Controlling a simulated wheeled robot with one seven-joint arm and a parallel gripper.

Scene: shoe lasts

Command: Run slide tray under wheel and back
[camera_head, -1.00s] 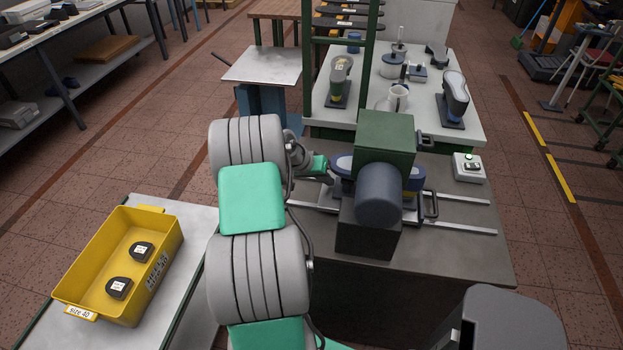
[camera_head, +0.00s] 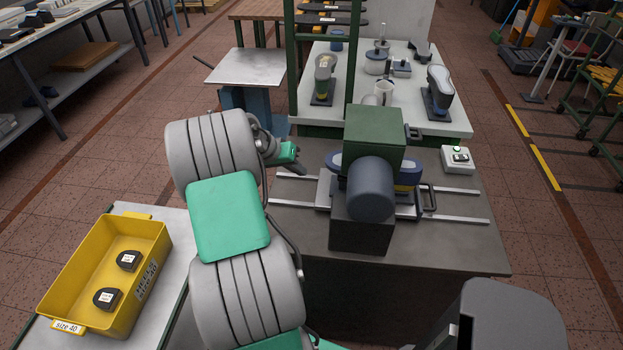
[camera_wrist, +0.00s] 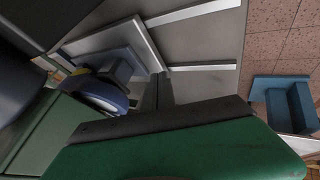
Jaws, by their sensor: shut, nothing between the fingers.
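The grey slide tray (camera_head: 323,192) sits on two pale rails under the green-hooded machine. Its black handle (camera_head: 428,200) stands out on the right. A blue rounded piece (camera_head: 335,163) shows left of the hood, with a blue and yellow part (camera_head: 411,172) on the right; the middle and the wheel are hidden by the hood and motor. My gripper (camera_head: 301,168) is shut and empty, just left of the tray, apart from it. In the wrist view, the dark fingers (camera_wrist: 157,92) are over the rails, near the tray (camera_wrist: 125,42) and a blue-rimmed piece (camera_wrist: 100,95).
The green hood (camera_head: 374,135) and blue-grey motor (camera_head: 370,188) stand over the rails (camera_head: 465,218). A yellow crate (camera_head: 150,250) with two dark pieces stands lower left. A white table (camera_head: 400,120) with lasts is behind.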

